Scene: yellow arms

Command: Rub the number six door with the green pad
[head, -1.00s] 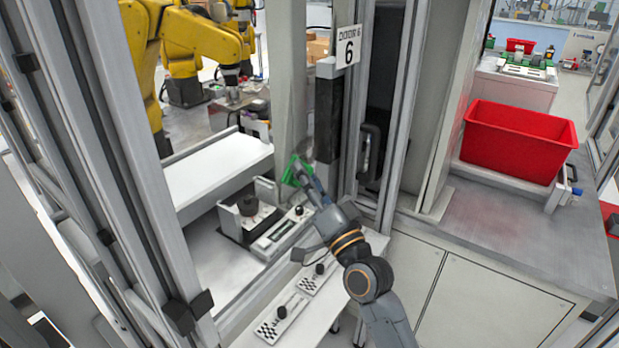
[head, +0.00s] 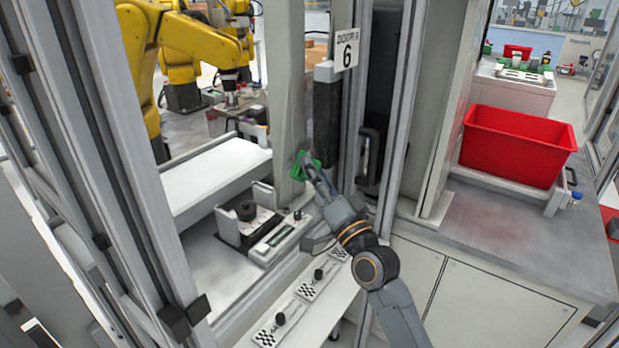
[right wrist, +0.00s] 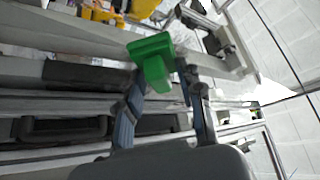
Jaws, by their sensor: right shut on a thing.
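The door six sign (head: 345,48) is a white plate with a black 6, fixed at the top of the door frame in the head view. Below it are a dark vertical block (head: 326,118) and a dark door handle (head: 368,155). My right gripper (head: 313,167) is shut on the green pad (head: 301,168), close to the door's grey post (head: 290,90). I cannot tell whether the pad touches it. In the right wrist view the green pad (right wrist: 153,58) sits between the fingertips of my right gripper (right wrist: 166,82). My left gripper is not in view.
A red bin (head: 518,145) stands on the grey counter at right. A yellow robot arm (head: 185,40) is behind the door frame at left. A white shelf (head: 215,178) and a ledge with checkered plates and black knobs (head: 310,290) lie below the pad.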

